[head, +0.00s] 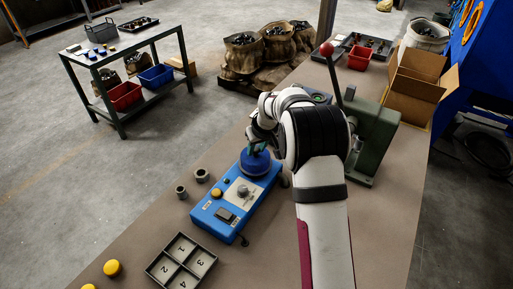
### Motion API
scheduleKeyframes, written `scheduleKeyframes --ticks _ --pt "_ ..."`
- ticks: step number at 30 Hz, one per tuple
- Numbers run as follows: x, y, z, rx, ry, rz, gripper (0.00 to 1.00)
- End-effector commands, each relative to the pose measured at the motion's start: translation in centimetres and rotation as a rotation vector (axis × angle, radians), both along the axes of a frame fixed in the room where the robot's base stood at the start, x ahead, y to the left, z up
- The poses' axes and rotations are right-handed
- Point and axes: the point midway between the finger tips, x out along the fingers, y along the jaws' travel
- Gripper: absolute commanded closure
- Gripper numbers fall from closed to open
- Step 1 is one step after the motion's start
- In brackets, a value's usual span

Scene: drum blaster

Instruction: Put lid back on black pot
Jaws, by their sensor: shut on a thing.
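A blue round lid-like piece (255,164) sits at the far end of a blue machine box (228,206). My gripper (257,148) is over this piece, pointing down, and is shut on its top. A small greenish part shows at the fingers; I cannot tell whether it belongs to the gripper or the lid. The fingertips are small and partly hidden by my wrist. No black pot can be made out clearly; whatever is under the blue piece is hidden. I cannot tell whether the piece touches what is below it.
A numbered tray (181,263), yellow caps (113,268) and two small dark cups (202,175) lie on the brown bench. A green lever press (372,135) with a red knob and an open cardboard box (416,85) stand right of my arm. The bench's left part is fairly clear.

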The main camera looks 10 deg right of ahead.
Motion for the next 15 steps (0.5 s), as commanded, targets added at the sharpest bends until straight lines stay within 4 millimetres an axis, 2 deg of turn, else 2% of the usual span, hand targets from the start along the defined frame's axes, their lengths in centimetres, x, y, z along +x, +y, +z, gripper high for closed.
scheduleKeyframes --ticks 6,7,12,15 --pt "0.01 0.0 0.02 0.0 0.0 0.0 1.0" --pt "0.01 0.0 0.02 0.0 0.0 0.0 0.63" --pt "0.01 0.0 0.02 0.0 0.0 0.0 0.32" --pt "0.01 -0.01 0.01 0.0 0.0 0.0 0.32"
